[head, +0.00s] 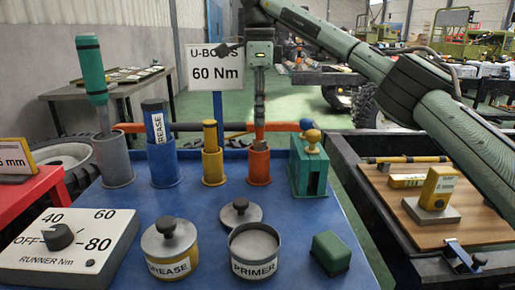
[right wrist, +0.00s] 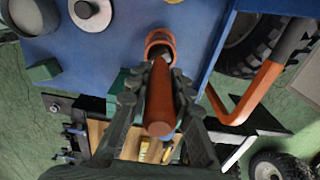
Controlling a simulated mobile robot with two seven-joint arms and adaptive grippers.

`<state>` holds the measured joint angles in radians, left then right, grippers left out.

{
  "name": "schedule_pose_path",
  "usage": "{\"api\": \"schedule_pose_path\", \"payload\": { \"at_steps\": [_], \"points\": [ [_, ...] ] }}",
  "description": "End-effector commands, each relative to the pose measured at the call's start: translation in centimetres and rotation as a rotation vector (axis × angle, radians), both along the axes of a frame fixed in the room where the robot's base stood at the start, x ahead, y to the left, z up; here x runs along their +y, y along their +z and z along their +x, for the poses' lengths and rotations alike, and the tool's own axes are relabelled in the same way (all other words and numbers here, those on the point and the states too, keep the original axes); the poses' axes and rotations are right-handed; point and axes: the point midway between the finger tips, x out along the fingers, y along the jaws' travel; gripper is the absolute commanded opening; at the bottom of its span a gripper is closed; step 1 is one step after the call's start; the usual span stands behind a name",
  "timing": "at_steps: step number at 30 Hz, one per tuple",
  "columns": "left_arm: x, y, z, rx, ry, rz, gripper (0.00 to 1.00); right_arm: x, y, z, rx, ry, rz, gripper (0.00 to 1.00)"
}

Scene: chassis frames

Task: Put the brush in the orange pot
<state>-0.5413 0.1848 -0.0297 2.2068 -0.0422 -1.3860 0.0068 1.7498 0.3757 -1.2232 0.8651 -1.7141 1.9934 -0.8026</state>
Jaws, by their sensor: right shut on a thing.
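The orange pot (head: 258,168) stands upright on the blue table, right of the yellow pot. It also shows in the right wrist view (right wrist: 152,38). My right gripper (head: 259,98) points down above this pot and is shut on the brush (head: 259,131). The brush's orange-red handle shows between the fingers in the right wrist view (right wrist: 160,98). The brush is close to upright, and its lower part meets the pot's mouth. The pot's rim and wall hide its lower end, so its depth inside cannot be told. My left gripper is not in view.
A grey pot (head: 113,160), a blue pot (head: 165,167) and a yellow pot (head: 212,166) hold tools to the left. A green block-shaped holder (head: 308,172) stands close on the right. A grease tin (head: 170,250) and a primer tin (head: 254,252) stand in front.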

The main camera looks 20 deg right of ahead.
Motion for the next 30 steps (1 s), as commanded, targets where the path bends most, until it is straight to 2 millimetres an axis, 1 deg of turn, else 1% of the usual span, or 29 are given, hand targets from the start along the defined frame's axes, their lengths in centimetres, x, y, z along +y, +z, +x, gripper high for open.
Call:
{"api": "schedule_pose_path", "payload": {
  "at_steps": [1,8,12,14,23,24,29,30],
  "points": [
    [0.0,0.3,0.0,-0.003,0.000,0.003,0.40,-0.1,-1.0,0.0,0.000,0.001,0.000,0.00],
    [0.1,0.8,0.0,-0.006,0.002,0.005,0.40,0.0,-2.7,0.0,-0.002,-0.001,-0.001,0.00],
    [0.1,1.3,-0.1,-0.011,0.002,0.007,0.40,-0.1,-4.8,0.0,0.000,0.000,0.000,0.00],
    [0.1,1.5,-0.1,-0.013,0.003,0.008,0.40,0.0,-5.4,0.0,-0.001,0.001,0.001,0.00],
    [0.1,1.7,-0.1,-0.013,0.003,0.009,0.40,0.0,-5.7,0.0,-0.002,-0.001,0.000,0.00],
    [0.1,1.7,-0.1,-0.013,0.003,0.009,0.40,0.0,-5.8,0.0,-0.002,-0.001,-0.001,0.22],
    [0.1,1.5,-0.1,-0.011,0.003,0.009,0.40,0.0,-5.8,0.0,-0.002,-0.001,0.000,0.42],
    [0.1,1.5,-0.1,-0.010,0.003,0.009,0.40,0.0,-5.8,0.0,-0.002,-0.001,0.000,0.42]
  ]
}}
